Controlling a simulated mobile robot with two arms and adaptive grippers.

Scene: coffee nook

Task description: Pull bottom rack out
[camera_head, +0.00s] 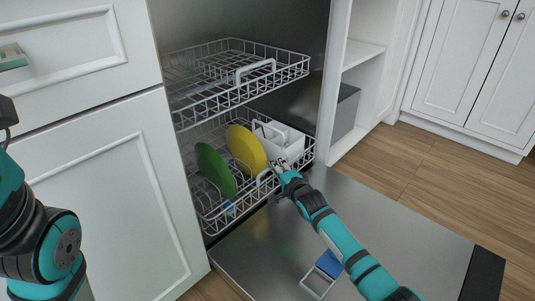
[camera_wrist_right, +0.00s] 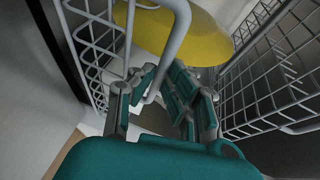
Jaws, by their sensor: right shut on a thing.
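The bottom rack (camera_head: 207,217) is a white wire basket low in the open dishwasher, partly out over the lowered door. It holds a green plate (camera_head: 214,170), a yellow plate (camera_head: 245,150) and a white cutlery basket (camera_head: 281,138). My right gripper (camera_head: 279,165) is at the rack's front, shut on the rack's handle (camera_head: 262,178). In the right wrist view the gripper (camera_wrist_right: 152,100) closes around the handle bar (camera_wrist_right: 178,45), with the yellow plate (camera_wrist_right: 180,35) just beyond. My left arm shows at the left edge; its gripper fingers are outside the picture.
The top rack (camera_head: 215,85) is empty and sits above, also partly out. The lowered dishwasher door (camera_head: 380,220) spreads under my right arm, with a blue-lidded dispenser (camera_head: 329,263) on it. White cabinets stand left and right. A grey box (camera_head: 345,111) sits on an open shelf.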

